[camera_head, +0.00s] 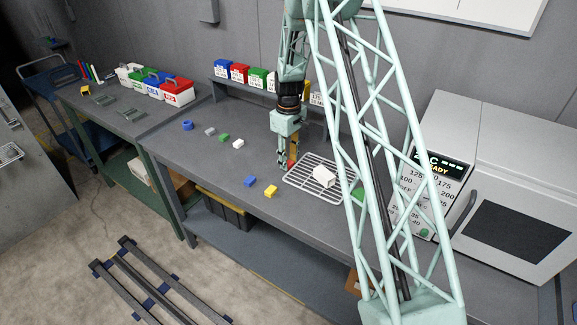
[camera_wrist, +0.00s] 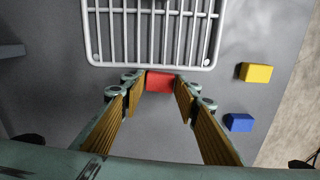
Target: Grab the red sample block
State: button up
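The red sample block (camera_wrist: 160,82) sits between my two fingertips in the wrist view, with a pad against each side. In the head view the red block (camera_head: 291,164) shows as a small red patch at the lower end of my fingers. My gripper (camera_head: 287,163) points down at the grey bench, just left of a wire rack. In the wrist view my gripper (camera_wrist: 161,84) appears shut on the block, at or very near the bench top. The block's sides are hidden by the pads.
The wire rack (camera_wrist: 90,32) lies just beyond the block; a white block (camera_head: 324,176) is on it. Yellow (camera_wrist: 256,73) and blue (camera_wrist: 239,122) blocks lie nearby on the bench. An oven (camera_head: 520,170) stands at right. Coloured bins (camera_head: 239,73) line the back.

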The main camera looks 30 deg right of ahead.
aim_at(289, 163)
jog(key=shift+f, duration=0.2)
dwell(0.5)
jog(key=c, duration=0.5)
jog(key=shift+r, duration=0.15)
jog(key=shift+r, duration=1.5)
jog(key=shift+s+r, duration=0.1)
jog(key=shift+r, duration=0.05)
jog(key=s+a, duration=0.1)
jog(key=s, duration=0.4)
jog(key=s+a+r, duration=0.1)
jog(key=s+a, duration=0.1)
jog(key=s, duration=0.3)
jog(key=s+a+b, duration=0.1)
jog(key=s+a, duration=0.1)
jog(key=s, duration=0.3)
jog(key=shift+a+r, duration=0.15)
jog(key=shift+r, duration=0.1)
